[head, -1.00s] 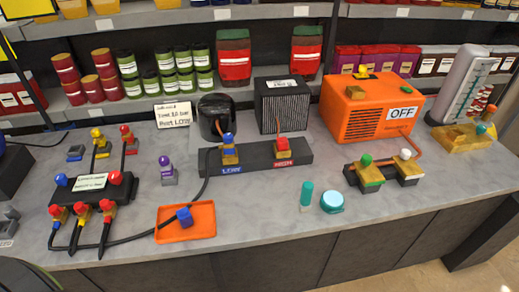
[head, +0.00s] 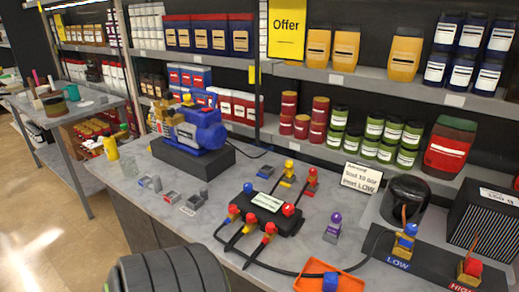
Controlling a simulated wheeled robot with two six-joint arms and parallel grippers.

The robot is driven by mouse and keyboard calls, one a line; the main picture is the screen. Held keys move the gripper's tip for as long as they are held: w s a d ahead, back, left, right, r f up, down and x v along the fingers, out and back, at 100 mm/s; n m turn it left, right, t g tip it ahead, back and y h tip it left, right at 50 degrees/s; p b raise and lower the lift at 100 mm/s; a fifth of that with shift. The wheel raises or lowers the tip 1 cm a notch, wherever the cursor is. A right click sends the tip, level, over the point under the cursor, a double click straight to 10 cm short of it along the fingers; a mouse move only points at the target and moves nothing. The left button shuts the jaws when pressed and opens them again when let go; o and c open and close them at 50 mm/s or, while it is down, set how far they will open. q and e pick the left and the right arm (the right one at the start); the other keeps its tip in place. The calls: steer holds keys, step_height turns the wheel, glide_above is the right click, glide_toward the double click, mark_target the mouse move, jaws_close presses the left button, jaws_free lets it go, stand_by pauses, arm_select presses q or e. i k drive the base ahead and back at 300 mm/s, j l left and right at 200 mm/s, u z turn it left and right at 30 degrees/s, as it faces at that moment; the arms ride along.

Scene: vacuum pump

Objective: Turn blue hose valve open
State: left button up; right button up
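A black manifold (head: 262,215) with a white label lies on the grey counter. It has a blue knob (head: 248,188) and a red knob (head: 289,209) on top. Another blue-topped brass fitting (head: 405,240) stands on the block marked LOW. A blue piece (head: 330,281) sits in an orange tray (head: 350,286), cut off by the lower edge. I cannot tell from the picture which blue part is the hose valve. Neither gripper is in view.
A blue pump (head: 203,128) stands on a black block left of the manifold. Small grey fittings (head: 190,201) and a purple-topped fitting (head: 333,225) are nearby. A large dark ribbed shape (head: 190,272) covers the near counter edge. Shelves of jars line the back.

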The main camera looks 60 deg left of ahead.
mark_target(232, 209)
steer(key=u, duration=1.95)
